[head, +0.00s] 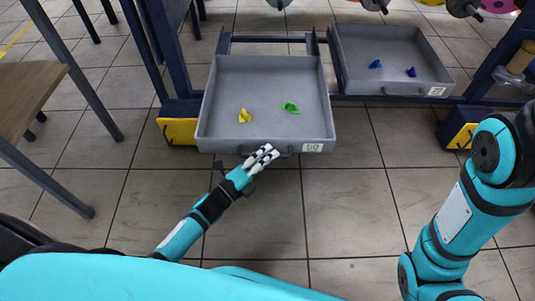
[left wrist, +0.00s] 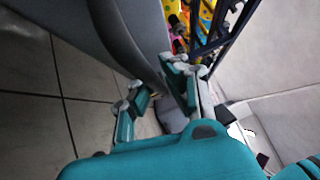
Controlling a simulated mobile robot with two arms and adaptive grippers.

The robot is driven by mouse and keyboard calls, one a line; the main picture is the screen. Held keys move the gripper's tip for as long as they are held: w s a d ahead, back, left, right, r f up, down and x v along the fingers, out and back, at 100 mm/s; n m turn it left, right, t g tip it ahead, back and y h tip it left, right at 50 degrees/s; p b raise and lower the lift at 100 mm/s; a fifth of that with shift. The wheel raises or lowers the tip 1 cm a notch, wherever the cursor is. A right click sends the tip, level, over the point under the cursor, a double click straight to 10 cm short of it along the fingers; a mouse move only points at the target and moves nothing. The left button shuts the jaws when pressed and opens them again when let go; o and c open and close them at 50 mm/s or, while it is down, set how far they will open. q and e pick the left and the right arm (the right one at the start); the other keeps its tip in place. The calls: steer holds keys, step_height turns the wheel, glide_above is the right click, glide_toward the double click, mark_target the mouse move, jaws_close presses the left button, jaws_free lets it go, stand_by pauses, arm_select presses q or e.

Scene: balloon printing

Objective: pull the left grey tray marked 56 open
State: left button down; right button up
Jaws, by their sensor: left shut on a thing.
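The left grey tray (head: 270,70) is drawn out of the dark blue frame, further forward than the tray beside it. A small white label (head: 312,147) sits at the right of its front edge; its mark is too small to read surely. A yellow balloon (head: 245,116) and a green balloon (head: 291,108) lie inside. My left gripper (head: 266,154) is at the middle of the front edge, shut on the tray's handle, which its fingers mostly hide. In the left wrist view, the fingers (left wrist: 160,88) are against the grey tray (left wrist: 98,45). My right gripper is out of view.
A second grey tray (head: 345,70) with two blue-purple balloons stands to the right. Yellow-footed frame posts (head: 178,131) flank the trays. A wooden table (head: 25,95) is at the left. The tiled floor (head: 330,210) before the trays is clear.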

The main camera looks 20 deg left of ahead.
arm_select(q)
steer(key=c, duration=1.5)
jaws_free()
steer(key=shift+f, duration=0.35)
steer(key=shift+o, duration=0.6)
steer(key=shift+r, duration=0.15)
steer(key=shift+s, duration=0.1)
steer(key=v, duration=1.2)
